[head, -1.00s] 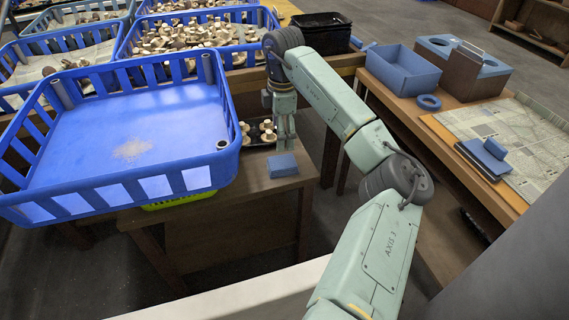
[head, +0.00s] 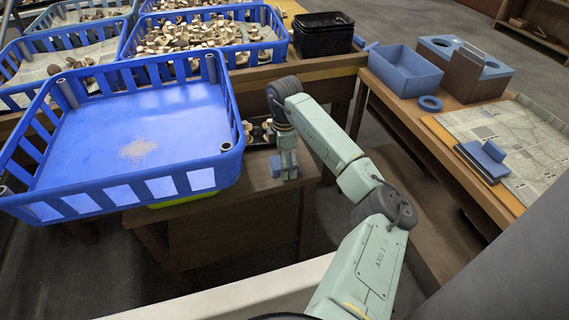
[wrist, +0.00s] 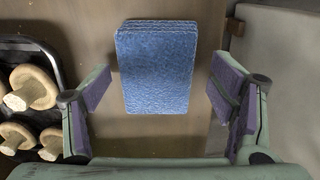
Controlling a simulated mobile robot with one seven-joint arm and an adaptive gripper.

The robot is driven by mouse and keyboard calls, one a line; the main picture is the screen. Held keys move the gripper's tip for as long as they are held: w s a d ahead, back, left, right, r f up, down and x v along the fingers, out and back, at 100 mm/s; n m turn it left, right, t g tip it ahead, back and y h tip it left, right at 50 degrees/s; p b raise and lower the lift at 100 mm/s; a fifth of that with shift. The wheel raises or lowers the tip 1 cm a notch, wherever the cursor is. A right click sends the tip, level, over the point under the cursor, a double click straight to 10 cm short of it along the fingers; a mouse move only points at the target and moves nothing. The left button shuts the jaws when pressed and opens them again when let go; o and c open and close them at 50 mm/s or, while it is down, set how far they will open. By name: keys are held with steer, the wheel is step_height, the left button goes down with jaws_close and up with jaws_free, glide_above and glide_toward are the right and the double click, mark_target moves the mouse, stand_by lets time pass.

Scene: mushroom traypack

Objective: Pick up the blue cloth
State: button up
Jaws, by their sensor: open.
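The folded blue cloth (wrist: 156,68) lies on the brown table in the wrist view, between my two open fingers and a little ahead of them. It looks like a small stacked rectangle with layered edges. My gripper (wrist: 160,100) is open and empty above it, with a finger to each side and a gap on both sides. In the head view my gripper (head: 285,172) points down over the small table, and only a sliver of the cloth (head: 275,166) shows beside it.
A black tray of mushrooms (wrist: 30,70) stands just left of my gripper. A large, empty blue crate (head: 120,190) stands left of my arm. Crates of mushrooms (head: 125,45) are behind. Another table at right holds a blue bin (head: 403,75) and a blue ring (head: 430,103).

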steer(key=c, duration=1.2)
steer(key=shift+o, duration=0.2)
steer(key=shift+r, duration=0.1)
step_height(320, 180, up, 28)
steer(key=b, duration=0.2)
steer(key=o, duration=0.5)
steer(key=c, duration=0.5)
